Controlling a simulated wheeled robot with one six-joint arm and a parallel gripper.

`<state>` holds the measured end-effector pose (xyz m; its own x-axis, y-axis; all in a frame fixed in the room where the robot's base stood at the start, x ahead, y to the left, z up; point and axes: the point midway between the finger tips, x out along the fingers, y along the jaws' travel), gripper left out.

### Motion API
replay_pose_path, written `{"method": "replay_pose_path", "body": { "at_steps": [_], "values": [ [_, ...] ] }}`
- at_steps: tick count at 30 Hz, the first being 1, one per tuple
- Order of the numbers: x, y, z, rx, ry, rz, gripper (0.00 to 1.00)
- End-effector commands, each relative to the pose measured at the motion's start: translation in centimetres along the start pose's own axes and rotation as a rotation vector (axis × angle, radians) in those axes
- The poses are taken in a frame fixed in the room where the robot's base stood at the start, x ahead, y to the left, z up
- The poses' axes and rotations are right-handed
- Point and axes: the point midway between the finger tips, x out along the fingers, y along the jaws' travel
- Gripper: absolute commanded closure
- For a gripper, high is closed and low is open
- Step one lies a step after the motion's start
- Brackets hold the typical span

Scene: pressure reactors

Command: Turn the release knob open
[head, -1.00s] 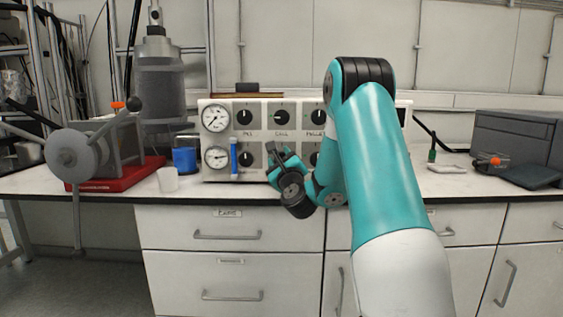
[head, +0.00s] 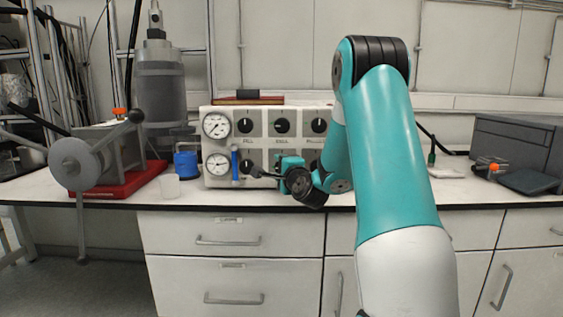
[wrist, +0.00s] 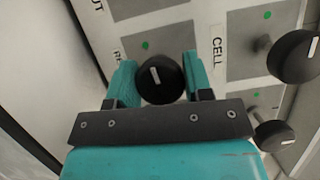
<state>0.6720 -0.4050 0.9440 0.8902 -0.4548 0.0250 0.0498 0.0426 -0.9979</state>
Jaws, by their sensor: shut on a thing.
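The release knob (wrist: 160,78) is a round black knob with a white pointer line, on a grey square of the panel. In the wrist view, the pointer is near upright in the picture. My gripper (wrist: 160,74) has one teal finger on each side of the knob and is shut on it. Part of a label starting "RE" shows beside it. In the head view, my gripper (head: 284,164) is at the panel's lower row, below the CELL knob (head: 282,126), and hides the release knob.
The panel (head: 264,109) also carries two gauges (head: 216,125), other black knobs and a blue tube (head: 235,164). A red-based device (head: 120,183), a blue container (head: 186,164) and a white cup (head: 170,186) stand left. Neighbouring knobs (wrist: 293,56) are close by.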

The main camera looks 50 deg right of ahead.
Motion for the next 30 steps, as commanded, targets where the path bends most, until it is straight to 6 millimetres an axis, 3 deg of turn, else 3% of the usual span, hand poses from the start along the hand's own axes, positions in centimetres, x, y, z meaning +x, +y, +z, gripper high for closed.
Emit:
{"method": "replay_pose_path", "body": {
  "at_steps": [15,30],
  "values": [
    [0.05,-0.20,0.15,-0.336,-0.003,0.138,0.77],
    [0.04,0.10,0.14,-0.413,-0.003,0.170,0.77]
  ]
}}
